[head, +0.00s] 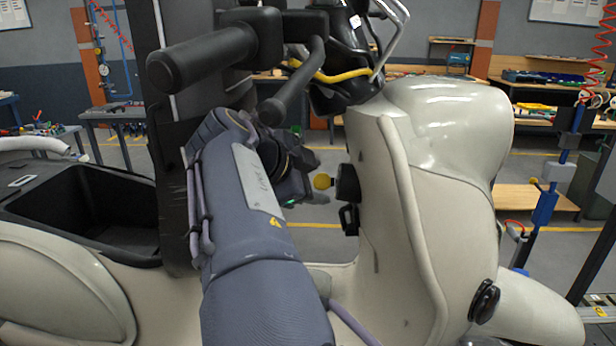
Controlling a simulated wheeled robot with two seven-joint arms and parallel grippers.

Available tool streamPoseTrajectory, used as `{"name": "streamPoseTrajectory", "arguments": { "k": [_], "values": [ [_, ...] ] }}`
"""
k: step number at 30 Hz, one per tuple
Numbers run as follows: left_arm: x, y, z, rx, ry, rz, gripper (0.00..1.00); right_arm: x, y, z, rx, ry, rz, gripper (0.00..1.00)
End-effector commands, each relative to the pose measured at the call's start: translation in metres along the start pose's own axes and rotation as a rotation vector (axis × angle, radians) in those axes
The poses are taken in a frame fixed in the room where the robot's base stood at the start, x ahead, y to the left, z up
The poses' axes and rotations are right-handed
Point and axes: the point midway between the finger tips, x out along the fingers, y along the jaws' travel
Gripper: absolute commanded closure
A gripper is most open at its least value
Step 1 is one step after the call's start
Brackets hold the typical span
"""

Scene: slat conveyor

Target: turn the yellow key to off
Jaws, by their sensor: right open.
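The yellow key (323,181) sticks out to the left from a black ignition lock (347,184) on the inner side of the cream scooter's front shield (400,215). My right arm rises from the bottom middle, and its gripper (308,178) is just left of the key. The gripper is open, with its dark fingers close to the key. I cannot tell whether they touch it. The key's head looks round from here, and its turn angle is hard to read. My left gripper is not in view.
The black handlebar grip (203,57) and brake lever (292,85) hang above my right gripper. An open black storage bin (90,210) lies at the left. A yellow cable (340,76) runs near the handlebar. Workbenches stand behind.

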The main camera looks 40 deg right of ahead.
Motion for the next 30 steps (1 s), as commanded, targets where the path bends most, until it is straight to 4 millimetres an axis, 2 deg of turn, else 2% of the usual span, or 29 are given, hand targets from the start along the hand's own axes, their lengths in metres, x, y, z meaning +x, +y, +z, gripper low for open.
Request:
{"name": "streamPoseTrajectory", "arguments": {
  "k": [4,15,16,19,30],
  "values": [
    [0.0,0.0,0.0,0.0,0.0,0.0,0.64,0.0,0.0001,0.0,0.0,0.0,0.0,0.45],
    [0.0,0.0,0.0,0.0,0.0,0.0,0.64,-0.0002,0.0002,-0.0001,0.0,0.0,0.001,0.92],
    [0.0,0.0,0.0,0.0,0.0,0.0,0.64,-0.0002,0.0002,-0.0001,0.0,0.0,0.001,0.75],
    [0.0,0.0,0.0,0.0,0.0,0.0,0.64,-0.0002,0.0002,-0.0001,0.0,0.0,0.001,0.87],
    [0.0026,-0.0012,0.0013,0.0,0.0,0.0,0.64,0.0014,0.0014,-0.0015,0.0,0.001,0.001,0.88]
  ]
}}
